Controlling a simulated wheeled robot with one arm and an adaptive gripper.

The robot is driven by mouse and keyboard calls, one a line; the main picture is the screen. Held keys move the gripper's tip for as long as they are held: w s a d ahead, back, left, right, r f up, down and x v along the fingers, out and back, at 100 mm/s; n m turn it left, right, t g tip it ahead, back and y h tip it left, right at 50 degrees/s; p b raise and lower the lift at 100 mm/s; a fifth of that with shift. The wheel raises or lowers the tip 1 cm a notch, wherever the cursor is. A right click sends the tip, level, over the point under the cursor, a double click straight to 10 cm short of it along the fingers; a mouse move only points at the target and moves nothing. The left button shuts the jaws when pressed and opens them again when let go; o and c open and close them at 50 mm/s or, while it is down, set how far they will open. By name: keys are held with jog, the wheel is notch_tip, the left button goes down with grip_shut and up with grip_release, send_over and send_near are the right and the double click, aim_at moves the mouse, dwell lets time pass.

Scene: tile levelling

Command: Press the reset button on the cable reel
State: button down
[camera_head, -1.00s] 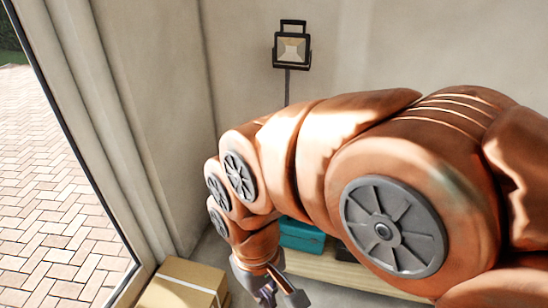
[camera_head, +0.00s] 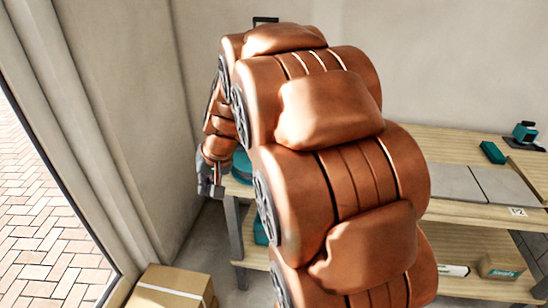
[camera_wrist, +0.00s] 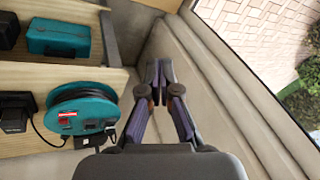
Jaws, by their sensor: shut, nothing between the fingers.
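The cable reel (camera_wrist: 100,107) is a teal drum with a dark rim. In the wrist view it lies left of my gripper on a wooden shelf or bench top. A small red patch (camera_wrist: 67,114) and several dark sockets show on its face; I cannot tell which part is the reset button. In the head view only a teal part of the reel (camera_head: 242,167) shows, mostly hidden behind my arm. My gripper (camera_wrist: 158,72) is shut and empty, apart from the reel, in front of the wall. In the head view it hangs at the bench's left end (camera_head: 211,190).
A teal toolbox (camera_wrist: 58,38) and a black charger-like device (camera_wrist: 15,112) are near the reel. The wooden bench (camera_head: 408,206) carries grey tiles (camera_head: 447,182) at right. A cardboard box (camera_head: 170,288) stands on the floor beside the glazed door.

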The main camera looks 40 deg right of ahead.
jog(key=w+d+m+t+h, duration=0.1)
jog(key=w+d+m, duration=0.1)
jog(key=d, duration=0.9)
jog(key=w+d+f+m+t+h+b, duration=0.1)
jog(key=w+d, duration=0.4)
jog(key=d, duration=0.7)
jog(key=w+d+m+t+h, duration=0.2)
jog(key=w+d+m+h, duration=0.1)
jog(key=d, duration=0.8)
jog(key=shift+w+d+f+m, duration=0.25)
jog(key=shift+f+m, duration=0.15)
jog(key=shift+m, duration=0.2)
jog(key=shift+f+b, duration=0.15)
jog(key=shift+b, duration=0.15)
notch_tip(320, 180, down, 8)
jog(key=b, duration=0.6)
jog(key=shift+f+b, duration=0.25)
jog(key=shift+b, duration=0.15)
jog(key=shift+f, duration=0.1)
jog(key=shift+f+b, duration=0.35)
jog(key=shift+b, duration=0.05)
